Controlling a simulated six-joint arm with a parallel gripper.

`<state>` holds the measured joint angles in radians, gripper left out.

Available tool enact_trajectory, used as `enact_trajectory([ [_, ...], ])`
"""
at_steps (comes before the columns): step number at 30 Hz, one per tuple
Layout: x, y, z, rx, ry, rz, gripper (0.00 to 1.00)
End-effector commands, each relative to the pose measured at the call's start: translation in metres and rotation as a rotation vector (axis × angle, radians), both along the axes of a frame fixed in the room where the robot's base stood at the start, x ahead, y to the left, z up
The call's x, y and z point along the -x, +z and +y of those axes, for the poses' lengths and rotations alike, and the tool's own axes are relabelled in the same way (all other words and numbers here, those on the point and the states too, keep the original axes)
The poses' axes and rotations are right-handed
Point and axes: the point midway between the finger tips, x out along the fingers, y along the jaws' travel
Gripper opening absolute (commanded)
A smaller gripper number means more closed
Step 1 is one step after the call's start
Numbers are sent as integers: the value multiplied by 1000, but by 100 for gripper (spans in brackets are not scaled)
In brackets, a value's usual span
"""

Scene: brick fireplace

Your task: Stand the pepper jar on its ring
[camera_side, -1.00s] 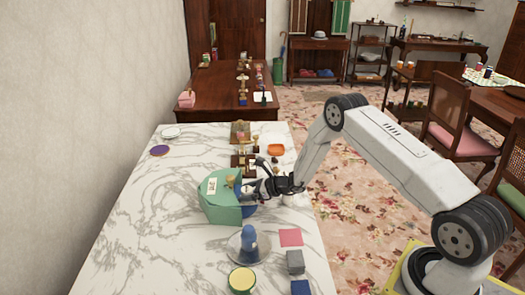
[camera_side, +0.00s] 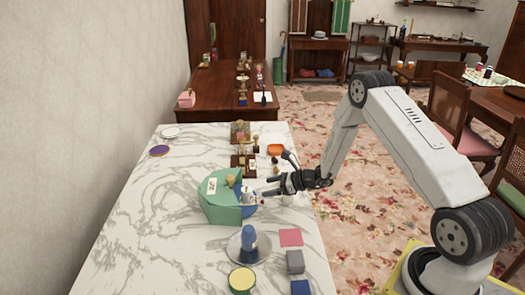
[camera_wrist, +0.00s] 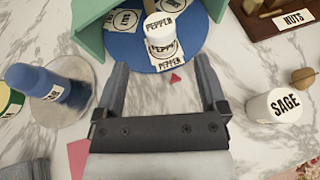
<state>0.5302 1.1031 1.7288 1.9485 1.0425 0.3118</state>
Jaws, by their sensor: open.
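My gripper (camera_wrist: 162,75) is open and empty. Its two fingers are apart, on the near side of the jar and clear of it. In the side view my gripper (camera_side: 266,192) is just right of the jar.
A SAGE jar (camera_wrist: 272,106) stands right of my gripper. A blue bottle (camera_side: 249,238) stands on a round grey plate (camera_side: 235,254) nearer the camera.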

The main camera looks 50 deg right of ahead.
Motion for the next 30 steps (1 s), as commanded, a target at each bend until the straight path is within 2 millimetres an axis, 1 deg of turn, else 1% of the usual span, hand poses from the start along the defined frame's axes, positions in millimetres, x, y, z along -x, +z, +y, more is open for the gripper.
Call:
enact_trajectory([
  [1, 6, 3, -4, 0, -3, -1, 91],
  [3, 12, 7, -8, 0, -3, -1, 91],
  [9, 24, 12, -14, 0, -1, 0, 91],
  [27, 26, 12, -15, 0, 0, 0, 91],
  [30, 26, 13, -12, 5, 11, 1, 91],
])
